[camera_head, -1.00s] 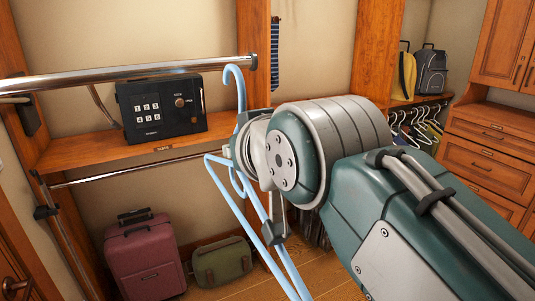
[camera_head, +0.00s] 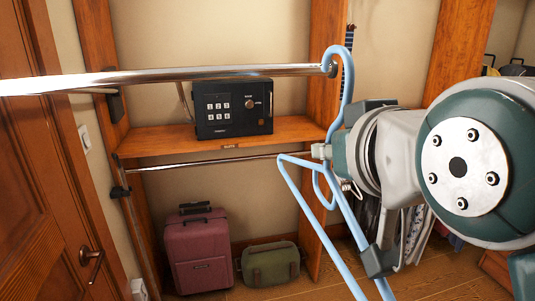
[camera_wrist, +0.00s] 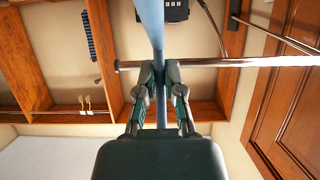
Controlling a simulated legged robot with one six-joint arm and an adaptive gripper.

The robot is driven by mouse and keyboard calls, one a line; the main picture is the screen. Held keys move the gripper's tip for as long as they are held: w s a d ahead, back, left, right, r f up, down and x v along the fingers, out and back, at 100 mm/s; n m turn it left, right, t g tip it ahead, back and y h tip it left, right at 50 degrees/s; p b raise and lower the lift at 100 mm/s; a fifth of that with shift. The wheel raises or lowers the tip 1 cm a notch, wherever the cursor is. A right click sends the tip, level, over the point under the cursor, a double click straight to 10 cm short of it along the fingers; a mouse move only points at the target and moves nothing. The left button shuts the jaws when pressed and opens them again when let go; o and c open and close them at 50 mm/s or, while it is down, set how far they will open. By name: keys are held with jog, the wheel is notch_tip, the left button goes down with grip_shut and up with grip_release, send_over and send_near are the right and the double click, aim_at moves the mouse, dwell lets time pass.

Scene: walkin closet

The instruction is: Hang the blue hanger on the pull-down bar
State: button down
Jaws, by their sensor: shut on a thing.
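The blue hanger (camera_head: 291,187) is upright in my gripper (camera_head: 328,152), its hook up and its body hanging below. In the wrist view my gripper (camera_wrist: 161,76) is shut on the blue hanger (camera_wrist: 151,22). The thick chrome bar (camera_head: 200,75), likely the pull-down bar, runs across the upper head view. The hook overlaps this bar's right end in the head view; I cannot tell whether they touch. In the wrist view the hanger crosses in front of the bar (camera_wrist: 230,62), near its free end.
A black safe (camera_head: 233,108) sits on a wooden shelf (camera_head: 165,140) behind the bar. A thinner rod (camera_head: 215,161) runs below the shelf. A maroon suitcase (camera_head: 198,250) and a green bag (camera_head: 270,264) stand on the floor. A wooden door (camera_head: 50,180) is at left.

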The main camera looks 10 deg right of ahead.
jog(key=w+f, duration=0.3)
jog(key=w, duration=2.2)
jog(key=shift+w, duration=0.3)
dwell(0.7)
jog(key=c, duration=0.7)
grip_release()
